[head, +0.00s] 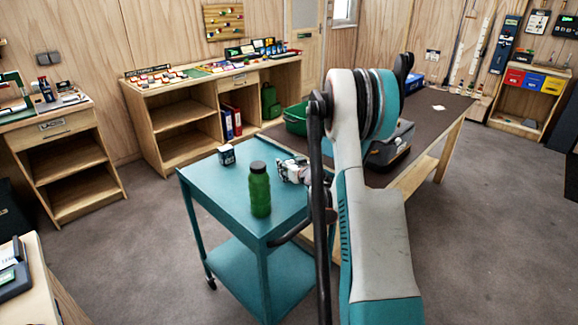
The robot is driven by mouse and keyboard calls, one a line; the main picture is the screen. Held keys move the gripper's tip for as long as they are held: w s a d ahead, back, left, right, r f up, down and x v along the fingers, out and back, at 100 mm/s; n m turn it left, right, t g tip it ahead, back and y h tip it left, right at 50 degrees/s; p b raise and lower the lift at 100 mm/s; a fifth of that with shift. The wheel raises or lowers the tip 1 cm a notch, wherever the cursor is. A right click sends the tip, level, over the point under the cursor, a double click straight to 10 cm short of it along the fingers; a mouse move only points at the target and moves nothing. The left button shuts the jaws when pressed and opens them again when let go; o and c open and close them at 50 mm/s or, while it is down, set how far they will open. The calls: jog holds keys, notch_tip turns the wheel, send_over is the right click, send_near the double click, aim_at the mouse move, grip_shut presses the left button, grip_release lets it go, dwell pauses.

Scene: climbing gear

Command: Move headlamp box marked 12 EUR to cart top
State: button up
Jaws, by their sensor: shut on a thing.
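The teal cart (207,185) stands left of my arm in the head view, with a flat top and a lower shelf. My gripper (290,171) is over the right side of the cart top, partly hidden behind my arm. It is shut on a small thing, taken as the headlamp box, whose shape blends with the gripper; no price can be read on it. I cannot tell whether the held thing touches the cart top. A small dark and white box (226,155) sits at the cart's far edge, apart from my gripper; its marking is unreadable.
A green bottle (260,190) stands upright on the cart top, left of my gripper. A dark-topped table (436,119) adjoins the cart on the right, with a green bin (295,122) and a grey case (392,150). Shelves line the back wall. Floor left of the cart is clear.

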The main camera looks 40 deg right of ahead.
jog(key=shift+f, duration=0.2)
jog(key=o, duration=1.2)
jog(key=shift+o, duration=0.2)
jog(key=shift+r, duration=0.1)
jog(key=shift+r, duration=0.2)
jog(key=p+v, duration=0.2)
jog(key=v, duration=1)
jog(key=shift+p, duration=0.35)
jog(key=shift+f, duration=0.15)
